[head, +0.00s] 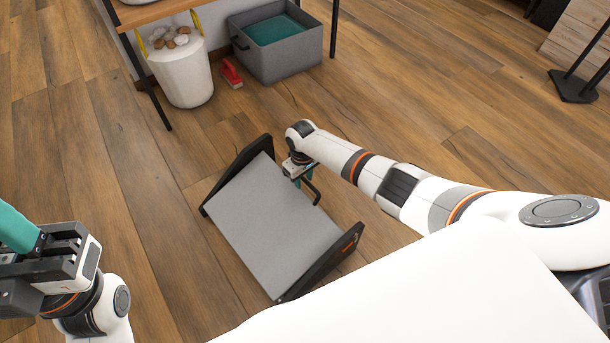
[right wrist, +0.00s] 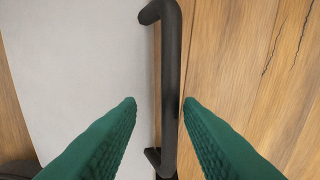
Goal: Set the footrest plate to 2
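The footrest stands on the floor, with a light grey plate (head: 272,225) tilted between two black side panels. A black bar handle (head: 312,190) sticks out at the plate's right edge. In the right wrist view the bar (right wrist: 171,85) runs up and down beside the grey plate (right wrist: 80,75). My right gripper (head: 299,178) is at this handle; its green fingers (right wrist: 160,101) are apart, one on each side of the bar in the picture. Contact cannot be told. My left gripper (head: 18,232) is at the left edge, partly cut off, away from the footrest. No setting marks are readable.
A white bin (head: 183,78) with brown and white lumps, a red brush-like item (head: 231,73) and a grey box (head: 284,60) with a teal inside stand behind the footrest, by a table.

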